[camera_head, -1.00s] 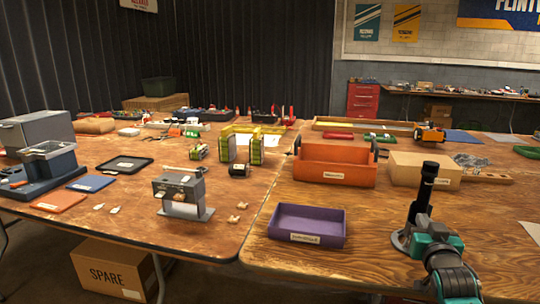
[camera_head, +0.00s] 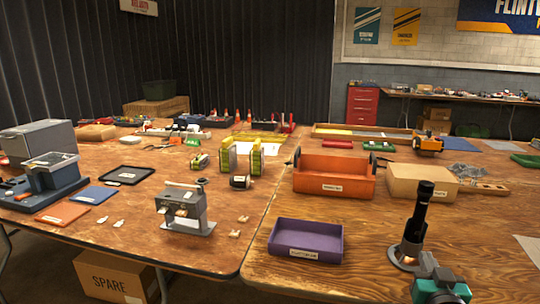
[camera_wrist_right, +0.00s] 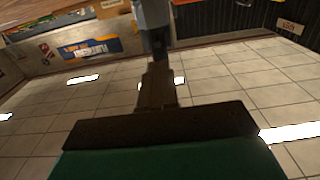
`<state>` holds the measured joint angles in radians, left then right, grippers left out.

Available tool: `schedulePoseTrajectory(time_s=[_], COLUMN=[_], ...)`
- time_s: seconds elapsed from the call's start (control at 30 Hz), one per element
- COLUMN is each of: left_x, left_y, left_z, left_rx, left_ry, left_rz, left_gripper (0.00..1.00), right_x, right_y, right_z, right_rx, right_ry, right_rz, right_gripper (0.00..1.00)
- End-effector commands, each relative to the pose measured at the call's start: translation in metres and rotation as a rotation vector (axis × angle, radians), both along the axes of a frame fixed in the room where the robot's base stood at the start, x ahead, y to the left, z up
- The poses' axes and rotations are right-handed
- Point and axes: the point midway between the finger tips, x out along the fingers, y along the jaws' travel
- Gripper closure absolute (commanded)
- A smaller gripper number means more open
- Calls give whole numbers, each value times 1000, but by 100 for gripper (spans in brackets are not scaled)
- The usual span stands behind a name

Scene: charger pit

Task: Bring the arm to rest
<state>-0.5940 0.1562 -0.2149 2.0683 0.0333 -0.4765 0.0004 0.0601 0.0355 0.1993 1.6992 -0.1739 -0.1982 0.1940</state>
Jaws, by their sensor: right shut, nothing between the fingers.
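My right gripper (camera_head: 424,190) shows in the head view at the lower right, dark and pointing up, with my teal arm link (camera_head: 440,288) below it. It is shut and empty, standing in front of the cardboard box and clear of the things on the table. In the right wrist view my gripper (camera_wrist_right: 157,72) points away over a surface of pale tiles with bright light panels. My left gripper and left arm are not in view.
A purple tray (camera_head: 307,227) and an orange bin (camera_head: 334,165) stand left of my right arm. A cardboard box (camera_head: 420,173) is behind it. A grey device (camera_head: 183,207) stands on the left table. Bare wood (camera_head: 350,270) lies between tray and arm.

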Motion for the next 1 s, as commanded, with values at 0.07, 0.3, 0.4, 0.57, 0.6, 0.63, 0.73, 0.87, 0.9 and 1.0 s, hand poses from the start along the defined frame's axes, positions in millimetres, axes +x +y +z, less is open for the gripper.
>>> schedulePoseTrajectory(time_s=[0.07,0.3,0.4,0.57,0.6,0.63,0.73,0.87,0.9,1.0], left_x=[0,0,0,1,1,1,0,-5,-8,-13], left_y=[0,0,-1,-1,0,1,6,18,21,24], left_z=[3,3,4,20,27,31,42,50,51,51], left_rx=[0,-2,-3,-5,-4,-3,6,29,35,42], left_ry=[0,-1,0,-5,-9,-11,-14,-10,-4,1], left_rz=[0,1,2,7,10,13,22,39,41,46], left_gripper=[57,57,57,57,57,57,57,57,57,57], right_x=[-4,-5,-6,-29,-41,-52,-97,-161,-179,-217], right_y=[1,1,2,22,33,41,75,117,128,149], right_z=[1,0,0,-18,-26,-34,-59,-84,-89,-98], right_rx=[0,-1,-1,-21,-28,-34,-46,-42,-38,-27], right_ry=[1,-1,3,88,129,164,291,442,480,556], right_rz=[-1,-1,1,52,78,100,187,298,327,386], right_gripper=[100,100,100,100,100,100,100,100,100,100])
